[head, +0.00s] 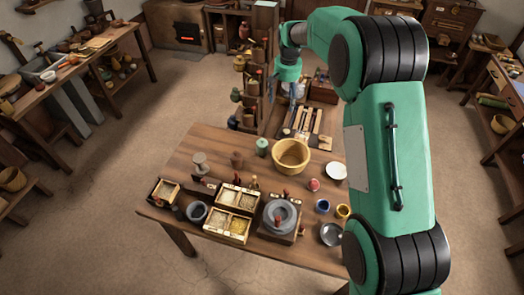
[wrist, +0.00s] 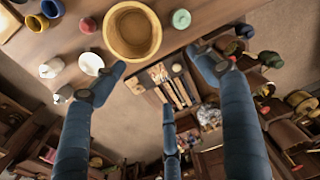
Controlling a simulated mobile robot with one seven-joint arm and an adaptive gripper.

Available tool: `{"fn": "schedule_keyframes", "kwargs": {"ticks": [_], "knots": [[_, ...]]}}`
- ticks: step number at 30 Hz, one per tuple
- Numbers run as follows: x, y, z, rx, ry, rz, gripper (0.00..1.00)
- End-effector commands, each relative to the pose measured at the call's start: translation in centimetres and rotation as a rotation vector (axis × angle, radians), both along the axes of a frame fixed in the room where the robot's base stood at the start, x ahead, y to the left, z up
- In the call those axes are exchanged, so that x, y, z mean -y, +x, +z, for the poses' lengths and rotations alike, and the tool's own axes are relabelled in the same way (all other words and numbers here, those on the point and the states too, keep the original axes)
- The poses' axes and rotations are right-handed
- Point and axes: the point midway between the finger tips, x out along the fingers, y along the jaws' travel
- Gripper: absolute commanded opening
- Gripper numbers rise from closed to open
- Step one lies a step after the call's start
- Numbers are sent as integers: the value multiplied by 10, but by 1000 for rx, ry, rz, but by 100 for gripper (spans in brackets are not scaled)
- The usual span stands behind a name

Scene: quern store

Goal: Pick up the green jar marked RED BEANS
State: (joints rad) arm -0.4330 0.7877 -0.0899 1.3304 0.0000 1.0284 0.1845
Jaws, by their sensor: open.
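A small green jar (head: 262,147) stands on the wooden table, left of a wide yellow bowl (head: 291,155) in the head view. In the wrist view the green jar (wrist: 181,19) is at the top, right of the bowl (wrist: 132,31). No lettering on it is readable, so I cannot tell whether it is marked RED BEANS. Darker green jars (wrist: 245,31) show at the right in the wrist view. My gripper (wrist: 158,78) has its fingers spread wide with nothing between them. In the head view my gripper (head: 293,88) is high beyond the table's far edge, apart from the jar.
A shelf stand (head: 262,75) with several small pots rises behind the table. A wooden rack (head: 307,125) lies beyond the far edge. A white dish (head: 336,171), red pot (head: 313,185), stone quern (head: 281,216) and grain boxes (head: 236,198) crowd the table. Its left back is clearer.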

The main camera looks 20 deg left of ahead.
Motion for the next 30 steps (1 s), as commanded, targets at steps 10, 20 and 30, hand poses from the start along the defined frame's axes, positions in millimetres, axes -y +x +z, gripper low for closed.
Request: {"fn": "schedule_keyframes", "kwargs": {"ticks": [10,20,30], "knots": [[-65,14,-112,-49,-23,33,73],[-100,15,-177,-74,-36,50,73],[-103,15,-183,-76,-37,52,73]]}}
